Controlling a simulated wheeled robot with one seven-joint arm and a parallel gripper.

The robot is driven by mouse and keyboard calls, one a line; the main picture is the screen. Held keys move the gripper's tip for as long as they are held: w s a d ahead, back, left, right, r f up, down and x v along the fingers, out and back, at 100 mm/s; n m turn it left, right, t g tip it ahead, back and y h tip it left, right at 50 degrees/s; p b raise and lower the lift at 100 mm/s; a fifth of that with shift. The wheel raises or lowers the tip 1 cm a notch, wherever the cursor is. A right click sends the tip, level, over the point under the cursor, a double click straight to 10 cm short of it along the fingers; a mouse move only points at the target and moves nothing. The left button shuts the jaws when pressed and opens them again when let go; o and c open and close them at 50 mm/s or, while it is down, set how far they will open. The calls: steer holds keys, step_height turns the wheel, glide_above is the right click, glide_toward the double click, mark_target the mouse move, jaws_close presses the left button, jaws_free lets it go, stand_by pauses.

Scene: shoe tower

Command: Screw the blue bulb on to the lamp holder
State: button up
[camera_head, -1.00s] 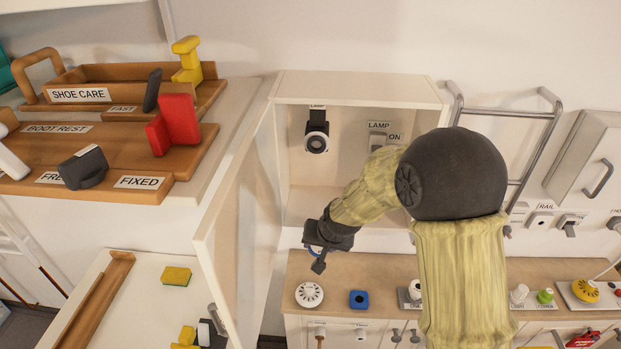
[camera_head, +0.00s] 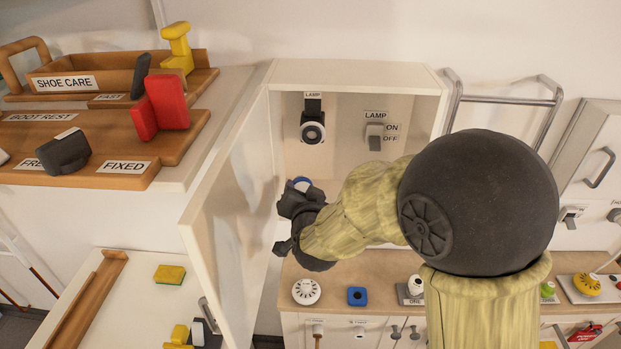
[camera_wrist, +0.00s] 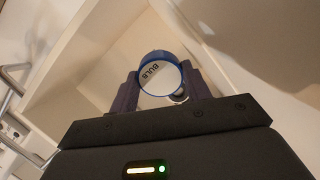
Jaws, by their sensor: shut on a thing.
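The blue-rimmed bulb (camera_head: 302,184) is between the jaws of my gripper (camera_head: 296,196), below the lamp holder in the head view. In the wrist view the bulb (camera_wrist: 160,75) shows a white face marked BULB with a blue ring, and my gripper (camera_wrist: 162,92) is shut on it.
The open cabinet (camera_head: 350,74) has a door (camera_head: 232,215) on its left, close to my gripper. A LAMP switch (camera_head: 375,133) with ON and OFF labels is right of the holder. The counter below bears a white disc (camera_head: 306,291) and a blue square piece (camera_head: 357,296).

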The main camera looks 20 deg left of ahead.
mark_target(309, 180)
step_height(309, 180, up, 7)
steer(key=s+d+m+t+h+b, duration=0.1)
steer(key=m+t+h, duration=0.1)
steer(key=t, duration=0.2)
steer(key=shift+d+b, duration=0.3)
steer(key=shift+f+b, duration=0.25)
steer(key=shift+b, duration=0.25)
steer(key=shift+x, duration=2.75)
steer(key=shift+a+r, duration=0.1)
steer(key=shift+b, duration=0.85)
steer(key=shift+x, duration=1.35)
